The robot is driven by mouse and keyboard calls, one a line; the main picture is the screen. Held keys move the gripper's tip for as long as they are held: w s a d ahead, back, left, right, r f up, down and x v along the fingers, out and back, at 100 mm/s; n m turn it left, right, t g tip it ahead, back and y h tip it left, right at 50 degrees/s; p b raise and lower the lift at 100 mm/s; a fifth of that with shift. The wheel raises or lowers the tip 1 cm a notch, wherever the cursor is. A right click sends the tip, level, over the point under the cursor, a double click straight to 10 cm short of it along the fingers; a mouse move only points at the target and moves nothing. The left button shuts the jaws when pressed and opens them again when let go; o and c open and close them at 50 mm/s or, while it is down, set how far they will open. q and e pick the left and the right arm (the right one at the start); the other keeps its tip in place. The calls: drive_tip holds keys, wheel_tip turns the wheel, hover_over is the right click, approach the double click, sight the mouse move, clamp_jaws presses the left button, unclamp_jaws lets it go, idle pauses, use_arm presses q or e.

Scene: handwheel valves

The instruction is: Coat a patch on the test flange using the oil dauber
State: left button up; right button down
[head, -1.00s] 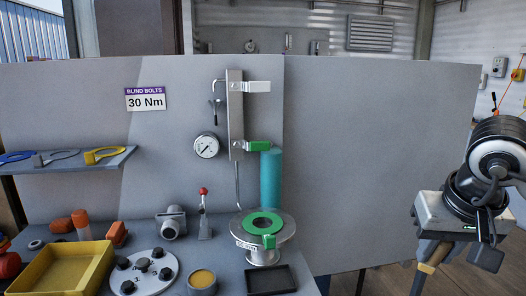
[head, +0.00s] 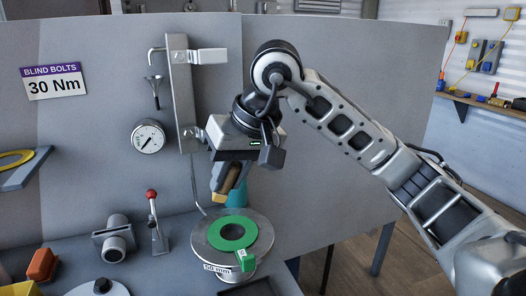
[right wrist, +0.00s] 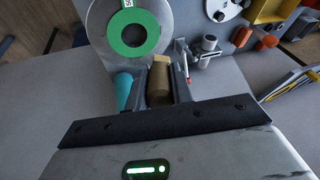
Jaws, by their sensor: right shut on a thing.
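The test flange (head: 205,240) is a round grey metal disc on a stub with a "50 mm" tag, and a green ring (head: 232,235) lies on it. My right gripper (head: 232,172) is shut on the oil dauber (head: 219,197), a tan and dark stick pointing down. The dauber's lower end is above the far left part of the flange and looks apart from it. In the right wrist view the dauber (right wrist: 159,80) sits between the fingers, with the flange (right wrist: 104,22) beyond it. My left gripper is out of view.
A teal cylinder (head: 237,195) stands behind the flange, partly hidden. A lever with a red knob (head: 151,193) and a grey pipe fitting (head: 115,240) stand to the left. A gauge (head: 148,136) and metal bracket (head: 181,95) are on the panel behind. A dark tray edge (head: 250,288) shows in front.

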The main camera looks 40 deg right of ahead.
drive_tip(key=s+d+r+m+y, duration=0.1)
drive_tip(key=s+d+r+y, duration=0.1)
drive_tip(key=s+d+r, duration=0.3)
wheel_tip(320, 180, down, 7)
drive_tip(key=w+d+b, duration=0.1)
drive_tip(key=b, duration=0.2)
drive_tip(key=shift+t, duration=0.4)
drive_tip(key=shift+r, duration=0.1)
